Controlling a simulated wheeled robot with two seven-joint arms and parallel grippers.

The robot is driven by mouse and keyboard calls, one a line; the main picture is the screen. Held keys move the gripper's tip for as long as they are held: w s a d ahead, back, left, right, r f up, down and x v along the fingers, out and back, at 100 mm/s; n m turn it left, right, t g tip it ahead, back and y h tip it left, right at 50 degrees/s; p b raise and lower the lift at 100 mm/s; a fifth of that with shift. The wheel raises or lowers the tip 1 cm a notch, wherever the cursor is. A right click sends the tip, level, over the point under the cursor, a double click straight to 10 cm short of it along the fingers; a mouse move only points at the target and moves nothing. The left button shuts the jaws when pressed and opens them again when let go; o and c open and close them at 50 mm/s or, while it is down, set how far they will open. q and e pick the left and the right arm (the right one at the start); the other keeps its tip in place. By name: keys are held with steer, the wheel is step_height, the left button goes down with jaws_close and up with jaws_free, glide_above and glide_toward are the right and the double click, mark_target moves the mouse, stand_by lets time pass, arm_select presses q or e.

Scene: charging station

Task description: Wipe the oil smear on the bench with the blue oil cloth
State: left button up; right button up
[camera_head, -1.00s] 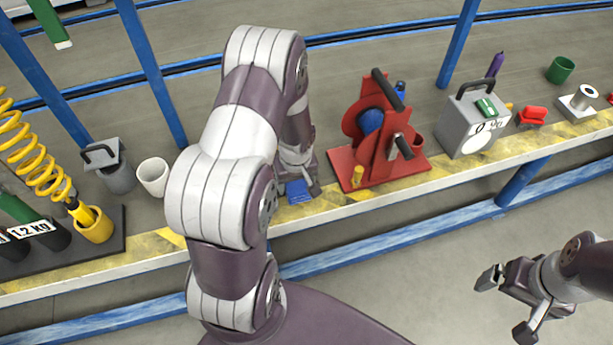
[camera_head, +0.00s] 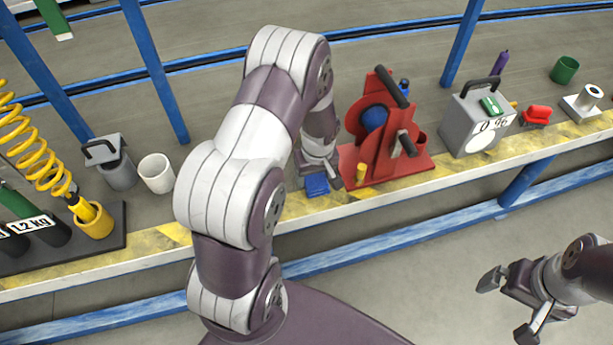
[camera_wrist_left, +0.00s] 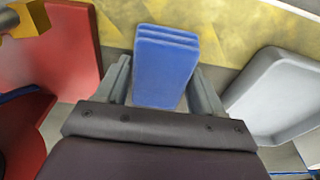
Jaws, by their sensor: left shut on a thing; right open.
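The blue oil cloth (camera_wrist_left: 166,65) is a folded pad between the two fingers of my left gripper (camera_wrist_left: 163,88) in the left wrist view. In the head view the cloth (camera_head: 317,185) shows low at the bench (camera_head: 236,222), just left of the red stand; I cannot tell whether it touches the surface. My left gripper (camera_head: 325,172) is shut on it and partly hidden by its own wrist. I cannot make out the oil smear. My right gripper (camera_head: 505,305) is open and empty, out in front of the bench.
The red stand (camera_head: 408,165) with a blue reel is close right of the cloth. A white cup (camera_head: 156,173) and a grey lidded pot (camera_head: 117,172) stand to the left. A grey box with a handle (camera_head: 472,125) stands farther right. Blue posts rise behind the bench.

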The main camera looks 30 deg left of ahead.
mark_target(293, 189)
arm_select(q)
steer(key=shift+w+d, duration=0.75)
steer(key=shift+w, duration=0.1)
steer(key=shift+w+d, duration=0.1)
steer(key=shift+d, duration=0.05)
steer(key=shift+d+r, duration=0.1)
steer(key=shift+r, duration=0.05)
steer(key=shift+s+a+f+p, duration=0.1)
steer(key=shift+s+a+p, duration=0.15)
steer(key=shift+s+a, duration=0.75)
steer(key=shift+s+a+f+p, duration=0.1)
steer(key=shift+s+a+p, duration=0.1)
steer(key=shift+s+a, duration=0.75)
steer(key=shift+s+a+p, duration=0.25)
steer(key=shift+s+a, duration=0.4)
steer(key=shift+s, duration=0.65)
steer(key=shift+w+d+r+b, duration=0.1)
steer(key=shift+w+d+b, duration=0.1)
steer(key=shift+w+d, duration=0.55)
steer(key=shift+w+d+b, duration=0.2)
steer(key=shift+w+d, duration=0.35)
steer(key=shift+w, duration=0.35)
steer(key=shift+w+d+b, duration=0.4)
steer(key=shift+w+d, duration=0.6)
steer(key=shift+w, duration=0.15)
steer(key=shift+w+d, duration=0.3)
